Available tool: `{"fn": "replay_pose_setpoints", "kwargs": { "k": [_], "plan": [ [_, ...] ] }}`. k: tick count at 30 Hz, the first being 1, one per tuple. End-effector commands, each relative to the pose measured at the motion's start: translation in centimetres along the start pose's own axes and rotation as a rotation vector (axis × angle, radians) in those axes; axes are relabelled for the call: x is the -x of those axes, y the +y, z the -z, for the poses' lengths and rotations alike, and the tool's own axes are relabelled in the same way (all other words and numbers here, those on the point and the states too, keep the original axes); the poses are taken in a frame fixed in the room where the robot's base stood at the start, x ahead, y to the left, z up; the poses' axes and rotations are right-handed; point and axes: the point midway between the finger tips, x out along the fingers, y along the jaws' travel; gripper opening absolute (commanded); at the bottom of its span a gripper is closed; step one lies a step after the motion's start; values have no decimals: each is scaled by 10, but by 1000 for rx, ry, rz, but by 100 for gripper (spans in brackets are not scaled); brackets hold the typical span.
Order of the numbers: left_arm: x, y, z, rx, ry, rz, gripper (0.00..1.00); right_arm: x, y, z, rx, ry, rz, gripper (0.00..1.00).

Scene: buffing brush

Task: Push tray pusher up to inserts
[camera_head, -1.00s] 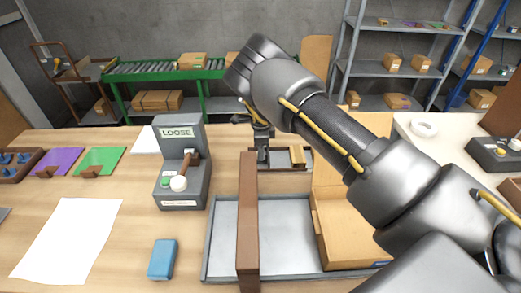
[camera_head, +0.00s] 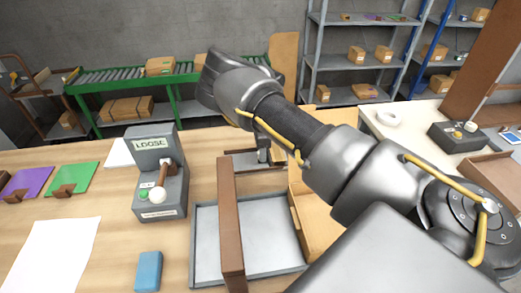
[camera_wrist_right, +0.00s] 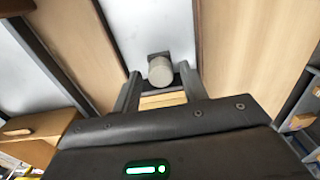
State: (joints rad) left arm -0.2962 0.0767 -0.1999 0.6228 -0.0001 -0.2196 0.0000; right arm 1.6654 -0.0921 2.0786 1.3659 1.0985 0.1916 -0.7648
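A small grey tray (camera_head: 238,166) stands behind the large grey tray (camera_head: 262,262). My right gripper (camera_head: 264,152) points down over the small tray's right part, and my forearm covers some of it. In the right wrist view my right gripper (camera_wrist_right: 160,80) is open, its fingers apart. A pale cylindrical knob (camera_wrist_right: 160,70) on a dark square base shows between and beyond the fingertips; contact cannot be told. Pale wooden strips (camera_wrist_right: 163,101) show between the fingers. I cannot tell which part is the pusher or which are the inserts. My left gripper is not in view.
A tall brown bar (camera_head: 230,225) spans the large tray, with a cardboard box (camera_head: 312,230) at its right. A grey lever box marked LOOSE (camera_head: 158,180) and a blue block (camera_head: 148,271) stand left. Free table lies between the lever box and the small tray.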

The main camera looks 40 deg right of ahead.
Motion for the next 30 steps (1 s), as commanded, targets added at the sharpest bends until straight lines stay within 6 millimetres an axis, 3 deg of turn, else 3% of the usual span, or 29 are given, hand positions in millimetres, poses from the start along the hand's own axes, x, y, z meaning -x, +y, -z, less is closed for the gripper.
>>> {"fn": "replay_pose_setpoints", "kwargs": {
  "k": [9,13,24,30],
  "plan": [
    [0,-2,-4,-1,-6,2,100,1,0,0,1,0,1,48],
    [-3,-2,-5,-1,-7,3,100,10,-1,-1,1,0,2,48],
    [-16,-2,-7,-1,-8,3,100,80,-1,0,0,-1,4,48],
    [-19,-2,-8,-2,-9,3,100,103,0,0,0,-1,1,48]
  ]
}}
